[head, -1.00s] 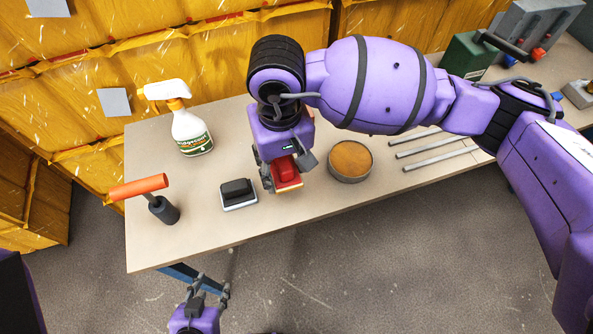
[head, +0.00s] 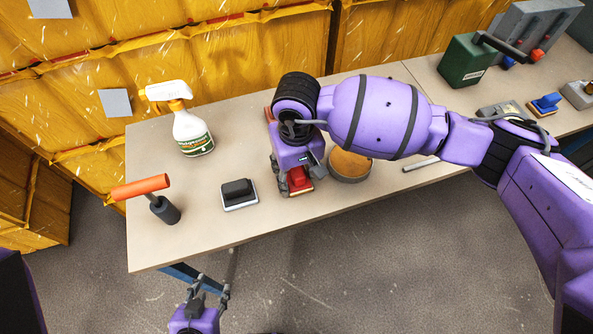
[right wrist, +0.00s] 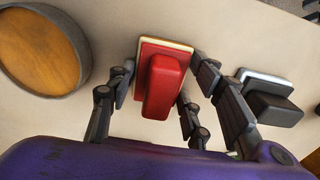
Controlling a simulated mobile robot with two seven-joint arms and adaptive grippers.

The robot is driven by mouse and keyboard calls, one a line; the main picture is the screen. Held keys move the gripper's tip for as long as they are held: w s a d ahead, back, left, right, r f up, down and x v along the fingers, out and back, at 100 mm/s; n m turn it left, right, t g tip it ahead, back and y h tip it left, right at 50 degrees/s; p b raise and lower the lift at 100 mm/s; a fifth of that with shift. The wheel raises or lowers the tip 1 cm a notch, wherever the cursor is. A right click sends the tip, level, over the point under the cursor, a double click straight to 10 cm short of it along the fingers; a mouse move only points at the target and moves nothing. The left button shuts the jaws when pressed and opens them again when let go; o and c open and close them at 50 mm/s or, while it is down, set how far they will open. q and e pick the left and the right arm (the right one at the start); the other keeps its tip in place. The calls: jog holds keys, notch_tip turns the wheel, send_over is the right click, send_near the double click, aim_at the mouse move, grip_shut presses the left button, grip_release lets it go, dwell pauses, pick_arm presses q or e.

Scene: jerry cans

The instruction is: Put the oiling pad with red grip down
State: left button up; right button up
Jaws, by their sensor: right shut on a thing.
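The oiling pad with red grip (head: 299,179) is between the fingers of my right gripper (head: 294,184), over the table between the black-grip pad and the round tin. In the right wrist view the red grip and pale base of the oiling pad (right wrist: 160,85) show, with the fingers of my right gripper (right wrist: 160,92) close on both sides. I cannot tell whether its base touches the table (head: 240,245). My left gripper (head: 213,285) is open and empty, low in front of the table's front edge.
A black-grip pad (head: 239,194) lies left of the oiling pad; a round tin (head: 349,167) stands close on the right.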

jog(key=shift+f, duration=0.25)
jog(key=o, duration=1)
jog(key=shift+r, duration=0.1)
notch_tip(320, 180, up, 12)
jog(key=shift+r, duration=0.2)
